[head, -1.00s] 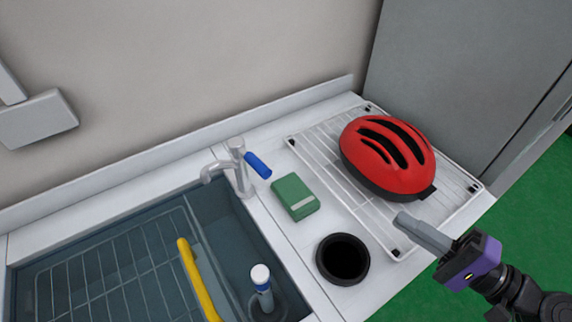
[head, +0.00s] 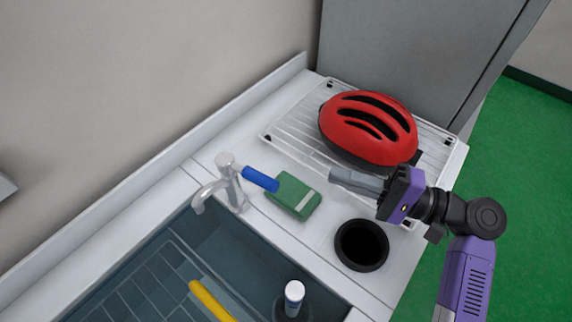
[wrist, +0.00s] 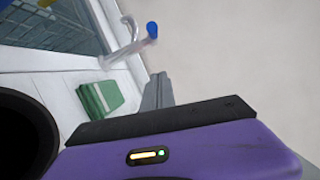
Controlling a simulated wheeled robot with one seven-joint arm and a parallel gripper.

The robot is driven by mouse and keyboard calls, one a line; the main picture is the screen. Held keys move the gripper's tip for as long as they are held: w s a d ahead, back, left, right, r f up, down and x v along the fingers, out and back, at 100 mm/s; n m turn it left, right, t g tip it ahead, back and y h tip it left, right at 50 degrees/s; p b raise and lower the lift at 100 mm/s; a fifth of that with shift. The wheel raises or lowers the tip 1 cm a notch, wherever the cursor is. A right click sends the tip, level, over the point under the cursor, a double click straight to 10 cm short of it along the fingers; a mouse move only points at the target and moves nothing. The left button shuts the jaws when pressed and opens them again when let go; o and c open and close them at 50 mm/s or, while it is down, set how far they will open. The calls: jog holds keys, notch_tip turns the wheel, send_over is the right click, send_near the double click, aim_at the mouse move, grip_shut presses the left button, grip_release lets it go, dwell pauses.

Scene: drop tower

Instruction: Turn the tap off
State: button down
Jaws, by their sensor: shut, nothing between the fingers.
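The silver tap (head: 230,185) stands at the back edge of the sink, its spout over the basin. Its blue lever (head: 261,179) sticks out to the right, over the counter near the green box. In the wrist view the tap (wrist: 128,45) and the blue lever (wrist: 152,30) show at the top, ahead of my fingers. My gripper (head: 333,175) is shut and empty. It points left above the counter, in front of the red helmet, to the right of the lever and apart from it.
A green box (head: 293,196) lies on the counter between the tap and my gripper. A black round cup or hole (head: 362,245) is nearer the front. The red helmet (head: 368,130) sits on a wire rack (head: 300,140). The sink (head: 150,285) holds a yellow-handled item (head: 209,300) and a white-capped bottle (head: 294,292).

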aim_at(248, 173)
jog(key=a+r+p, duration=0.1)
jog(key=a+p, duration=0.2)
jog(key=a, duration=0.8)
jog(key=shift+a+r+p, duration=0.15)
jog(key=shift+p, duration=0.2)
jog(key=shift+s, duration=0.2)
